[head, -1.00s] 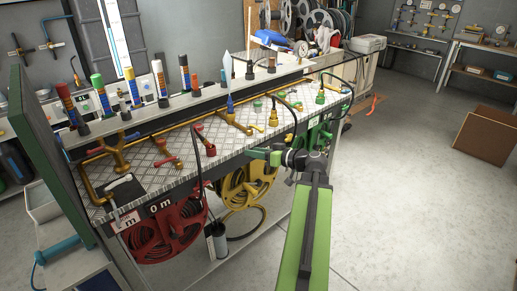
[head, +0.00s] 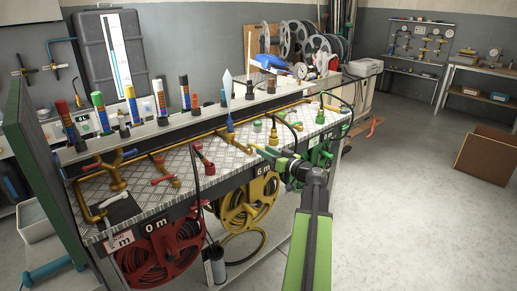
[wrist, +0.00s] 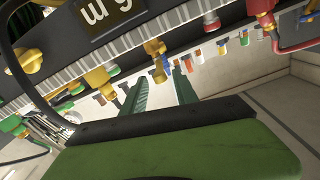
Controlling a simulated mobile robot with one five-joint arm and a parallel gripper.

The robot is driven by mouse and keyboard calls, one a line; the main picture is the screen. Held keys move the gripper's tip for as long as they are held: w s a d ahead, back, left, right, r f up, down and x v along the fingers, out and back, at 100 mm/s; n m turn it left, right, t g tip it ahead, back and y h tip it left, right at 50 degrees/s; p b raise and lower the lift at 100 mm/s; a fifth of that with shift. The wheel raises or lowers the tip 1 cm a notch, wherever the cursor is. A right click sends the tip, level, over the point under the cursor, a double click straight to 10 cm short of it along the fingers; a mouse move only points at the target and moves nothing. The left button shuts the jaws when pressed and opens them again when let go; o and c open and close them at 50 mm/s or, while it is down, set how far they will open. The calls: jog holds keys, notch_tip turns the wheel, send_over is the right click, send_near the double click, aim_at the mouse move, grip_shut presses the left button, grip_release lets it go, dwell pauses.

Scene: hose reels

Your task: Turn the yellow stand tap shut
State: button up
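The yellow stand tap (head: 272,134) stands upright on the metal-topped bench in the head view, beside a black hose. My gripper (head: 267,155) is just in front of it, above the bench's front edge; I cannot tell whether they touch. In the wrist view my two green fingers (wrist: 160,92) are apart, with nothing seen held between them. A yellow-brass fitting (wrist: 155,48) shows beyond the fingers there, and a yellow knob is at the far left. I cannot tell surely which of these belongs to the tap.
A red tap (head: 204,160) stands to the left and a green tap (head: 320,115) to the right. A red reel (head: 160,255) and a yellow reel (head: 248,205) hang under the bench front. Several coloured bottles line the back ledge. The floor at right is clear up to a brown box (head: 487,155).

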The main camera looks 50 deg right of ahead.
aim_at(255, 146)
jog(key=w, duration=0.4)
jog(key=shift+w+d, duration=0.2)
jog(key=shift+w, duration=0.2)
grip_shut()
dwell(1.0)
